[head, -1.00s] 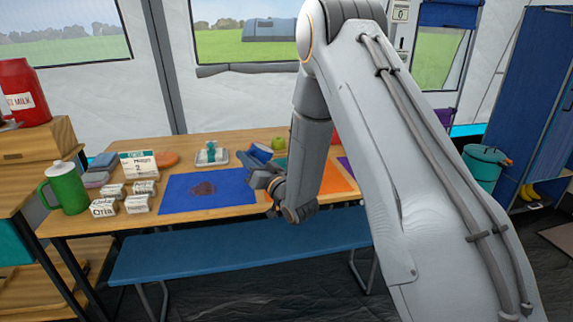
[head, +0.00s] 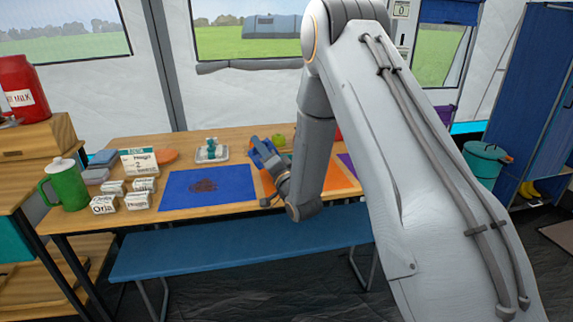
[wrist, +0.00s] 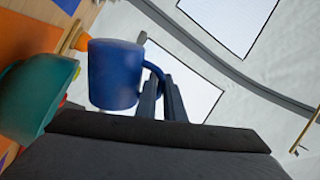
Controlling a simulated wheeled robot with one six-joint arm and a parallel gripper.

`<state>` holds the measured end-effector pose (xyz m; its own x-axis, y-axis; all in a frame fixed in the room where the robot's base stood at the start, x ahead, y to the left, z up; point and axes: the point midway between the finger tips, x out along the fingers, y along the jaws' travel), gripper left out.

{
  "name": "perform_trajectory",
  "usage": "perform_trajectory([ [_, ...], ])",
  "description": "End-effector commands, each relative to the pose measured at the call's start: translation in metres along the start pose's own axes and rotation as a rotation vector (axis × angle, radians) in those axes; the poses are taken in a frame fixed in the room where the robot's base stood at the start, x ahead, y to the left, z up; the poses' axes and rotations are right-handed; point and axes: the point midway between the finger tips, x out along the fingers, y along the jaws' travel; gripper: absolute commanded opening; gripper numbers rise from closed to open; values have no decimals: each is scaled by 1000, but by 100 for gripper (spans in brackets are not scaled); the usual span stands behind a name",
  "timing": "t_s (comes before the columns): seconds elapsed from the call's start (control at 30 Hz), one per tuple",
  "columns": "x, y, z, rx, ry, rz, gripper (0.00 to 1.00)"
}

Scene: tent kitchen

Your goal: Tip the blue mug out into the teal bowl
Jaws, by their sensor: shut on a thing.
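The blue mug (wrist: 113,75) is in the middle of the wrist view, with its handle between the two dark fingers of my gripper (wrist: 160,88). The gripper is shut on that handle. Against the table, which lies to the left in this rolled view, the mug looks tipped well over on its side. Its inside and contents are hidden. The teal bowl (wrist: 32,95) is close by at the left, partly cut off by the frame and my gripper body. In the head view the mug (head: 263,152) shows tilted above the table at my gripper (head: 271,165); I cannot make out the bowl there.
A blue mat (head: 225,190) with a dark brown patch lies left of my gripper. An orange mat (head: 340,175) lies to the right. A green jug (head: 68,187) and several small labelled boxes (head: 139,200) stand at the table's left. A bench (head: 240,245) runs along the front.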

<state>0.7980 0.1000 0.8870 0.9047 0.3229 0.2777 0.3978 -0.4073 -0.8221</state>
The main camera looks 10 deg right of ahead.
Motion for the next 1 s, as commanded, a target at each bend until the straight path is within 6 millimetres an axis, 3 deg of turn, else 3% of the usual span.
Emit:
perform_trajectory([
  [0.7,2,-5,-15,134,43,1,0],
  [1.0,1,-2,-32,213,69,3,0],
])
